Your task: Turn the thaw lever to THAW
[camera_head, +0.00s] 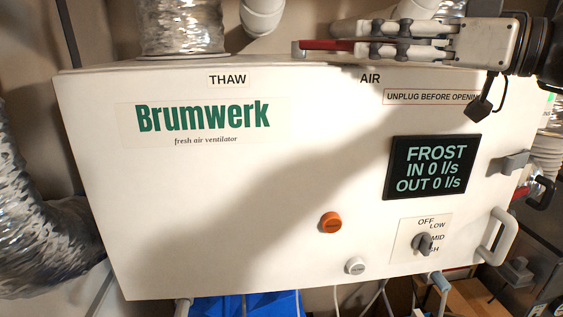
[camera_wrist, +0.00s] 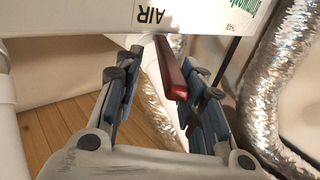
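The red thaw lever (camera_head: 328,45) shows above the top edge of the white ventilator box, between the THAW label (camera_head: 228,80) and the AIR label (camera_head: 370,78), nearer AIR. In the wrist view the red lever (camera_wrist: 172,70) runs between my fingers, close to the right-hand finger; I cannot tell whether they touch. My gripper (camera_head: 375,42) is above the box top near AIR. In the wrist view my gripper (camera_wrist: 160,88) is open, with a clear gap between the lever and the left-hand finger. The lever's mount is hidden.
The display (camera_head: 432,167) reads FROST, IN 0 l/s, OUT 0 l/s. A fan knob (camera_head: 423,244), an orange button (camera_head: 331,222) and a white button (camera_head: 356,266) are on the front. A foil duct (camera_head: 180,28) rises left of the lever, and white pipes stand behind.

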